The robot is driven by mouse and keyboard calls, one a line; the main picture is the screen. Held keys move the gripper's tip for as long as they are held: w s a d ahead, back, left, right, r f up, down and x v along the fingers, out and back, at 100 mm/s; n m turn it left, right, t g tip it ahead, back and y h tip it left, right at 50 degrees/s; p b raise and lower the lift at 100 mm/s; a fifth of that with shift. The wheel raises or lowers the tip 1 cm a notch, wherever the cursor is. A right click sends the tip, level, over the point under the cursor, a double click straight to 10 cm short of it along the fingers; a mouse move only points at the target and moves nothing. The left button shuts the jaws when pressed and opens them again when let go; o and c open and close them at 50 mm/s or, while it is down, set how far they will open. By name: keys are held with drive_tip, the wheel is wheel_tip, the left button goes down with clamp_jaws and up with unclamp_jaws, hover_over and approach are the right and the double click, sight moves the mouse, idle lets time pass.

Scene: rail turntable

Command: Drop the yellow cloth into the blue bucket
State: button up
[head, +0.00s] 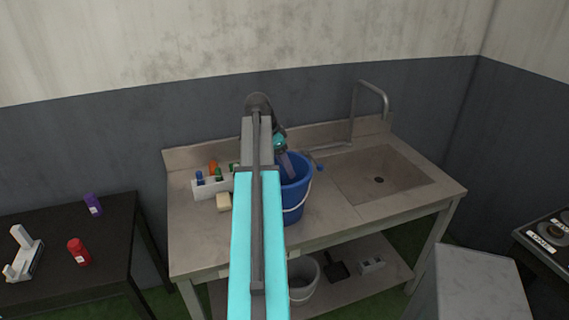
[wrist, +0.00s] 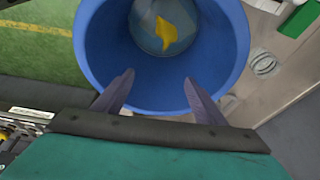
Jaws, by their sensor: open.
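The blue bucket (head: 300,197) stands on the metal sink counter, left of the basin, partly behind my arm. In the wrist view I look down into the blue bucket (wrist: 88,40). The yellow cloth (wrist: 174,32) lies inside, at the bottom, on a paler round area. My gripper (wrist: 158,88) is open, with its two fingers apart and nothing between them. It is over the bucket's near rim, with the cloth beyond the fingertips. In the head view the cloth is hidden by the bucket wall and my arm.
The sink counter (head: 200,243) has a white holder with small bottles (head: 212,187), a pale sponge (head: 224,202) and a tall tap (head: 371,88). A white bucket (head: 304,279) is on the shelf below. A dark table (head: 110,240) at left holds red and purple cans.

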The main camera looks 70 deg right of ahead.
drive_tip(key=shift+o, duration=0.8)
drive_tip(key=shift+r, duration=0.15)
drive_tip(key=shift+t+y, duration=0.7)
drive_tip(key=shift+t, duration=0.1)
drive_tip(key=shift+w+a+r+p, duration=0.15)
drive_tip(key=shift+r+p, duration=0.7)
drive_tip(key=shift+r, duration=0.1)
drive_tip(key=shift+w+a+r+p, duration=0.1)
drive_tip(key=shift+r+p, duration=0.75)
drive_tip(key=shift+r, duration=0.05)
drive_tip(key=shift+w+a+r+p, duration=0.15)
drive_tip(key=shift+r+p, duration=0.7)
drive_tip(key=shift+r, duration=0.1)
drive_tip(key=shift+r, duration=0.15)
wheel_tip(320, 180, up, 13)
drive_tip(key=w+a+b, duration=0.1)
drive_tip(key=b, duration=0.3)
drive_tip(key=shift+w+a+r+b, duration=0.2)
drive_tip(key=shift+w+b, duration=0.1)
drive_tip(key=shift+b, duration=0.1)
